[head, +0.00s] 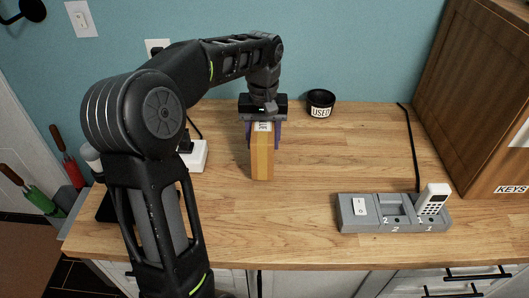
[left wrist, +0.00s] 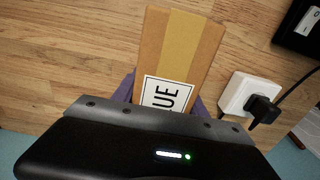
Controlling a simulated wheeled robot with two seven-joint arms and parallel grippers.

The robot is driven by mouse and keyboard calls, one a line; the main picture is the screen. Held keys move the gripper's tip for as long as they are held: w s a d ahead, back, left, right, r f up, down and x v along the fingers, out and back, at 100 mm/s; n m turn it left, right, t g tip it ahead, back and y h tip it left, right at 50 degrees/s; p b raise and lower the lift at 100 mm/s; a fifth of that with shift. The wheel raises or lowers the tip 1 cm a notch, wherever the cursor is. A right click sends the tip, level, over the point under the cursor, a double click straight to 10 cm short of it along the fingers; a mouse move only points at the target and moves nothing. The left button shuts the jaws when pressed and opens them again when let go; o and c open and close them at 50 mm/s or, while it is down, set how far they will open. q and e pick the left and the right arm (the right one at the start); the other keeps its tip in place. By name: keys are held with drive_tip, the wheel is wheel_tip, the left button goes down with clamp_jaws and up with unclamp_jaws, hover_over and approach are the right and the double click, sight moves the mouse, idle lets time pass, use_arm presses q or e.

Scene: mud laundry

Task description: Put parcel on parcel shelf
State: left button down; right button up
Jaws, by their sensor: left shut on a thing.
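The parcel (head: 262,160) is a tall, narrow brown cardboard box with a lighter tape strip and a white label near its top. It is over the wooden counter in the head view; I cannot tell whether its bottom touches the wood. My left gripper (head: 263,130) is shut on the parcel's upper end, with purple fingers on both sides. In the left wrist view the parcel (left wrist: 180,45) extends away from the gripper (left wrist: 168,92), its label partly hidden by the gripper body. My right gripper is not in view. I cannot identify a parcel shelf.
A black cup marked USED (head: 320,103) stands at the back. A grey dock (head: 365,220) with a white handset (head: 433,199) is at front right. A wooden cabinet marked KEYS (head: 470,90) stands at right. A white socket box (head: 195,156) is left of the parcel. The middle counter is clear.

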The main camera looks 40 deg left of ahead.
use_arm(q)
drive_tip(key=shift+f, duration=0.25)
wheel_tip(320, 180, down, 4)
drive_tip(key=shift+r, duration=0.25)
drive_tip(key=shift+f, duration=0.1)
drive_tip(key=shift+f, duration=0.1)
drive_tip(key=shift+f, duration=0.15)
drive_tip(key=c, duration=0.6)
unclamp_jaws()
